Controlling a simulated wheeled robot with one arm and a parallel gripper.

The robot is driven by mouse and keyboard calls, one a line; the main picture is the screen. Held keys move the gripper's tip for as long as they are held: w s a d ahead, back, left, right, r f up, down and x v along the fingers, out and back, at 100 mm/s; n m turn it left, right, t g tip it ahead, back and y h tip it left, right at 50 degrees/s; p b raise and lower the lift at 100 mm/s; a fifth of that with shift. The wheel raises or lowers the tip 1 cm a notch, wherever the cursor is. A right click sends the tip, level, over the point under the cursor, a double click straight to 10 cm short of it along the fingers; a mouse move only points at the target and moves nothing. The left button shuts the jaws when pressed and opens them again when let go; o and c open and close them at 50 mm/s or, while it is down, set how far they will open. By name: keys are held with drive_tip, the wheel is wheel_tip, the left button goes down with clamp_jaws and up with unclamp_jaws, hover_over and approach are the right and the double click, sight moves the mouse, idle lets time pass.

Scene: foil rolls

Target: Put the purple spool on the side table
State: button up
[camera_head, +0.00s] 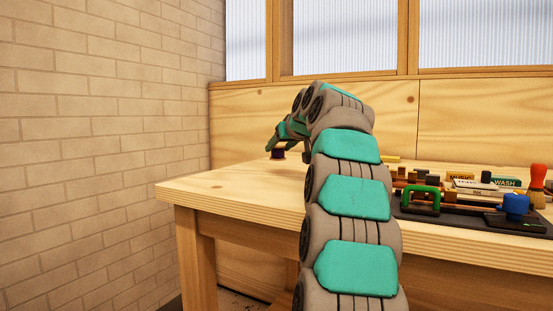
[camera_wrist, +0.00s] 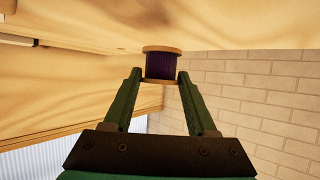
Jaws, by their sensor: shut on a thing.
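The purple spool (camera_wrist: 161,65) has dark purple thread between two tan wooden end discs. In the wrist view it sits between the two fingertips of my gripper (camera_wrist: 160,77), which is shut on it. In the head view the spool (camera_head: 277,154) shows small and dark at the tip of my gripper (camera_head: 283,145), over the left part of a wooden table (camera_head: 235,183). I cannot tell whether the spool touches the tabletop or hangs just above it. I cannot tell whether this table is the side table.
A dark tray (camera_head: 450,222) on the table's right holds a green-handled tool (camera_head: 420,196), a blue-knobbed piece (camera_head: 515,206) and small boxes. A red-orange brush (camera_head: 537,182) stands at the far right. A brick wall (camera_head: 110,130) rises on the left. The table's left part is bare.

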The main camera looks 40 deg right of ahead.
sight(280, 154)
drive_tip(key=shift+w+f, duration=0.15)
drive_tip(key=shift+w, duration=0.8)
drive_tip(key=shift+f+b, duration=0.35)
drive_tip(key=shift+f, duration=1.4)
drive_tip(key=shift+f, duration=0.15)
drive_tip(key=o, duration=1.4)
drive_tip(key=shift+c, duration=0.2)
drive_tip(key=shift+d, duration=0.1)
drive_tip(key=shift+r, duration=0.25)
drive_tip(key=v, duration=1.2)
drive_tip(key=shift+f, duration=0.1)
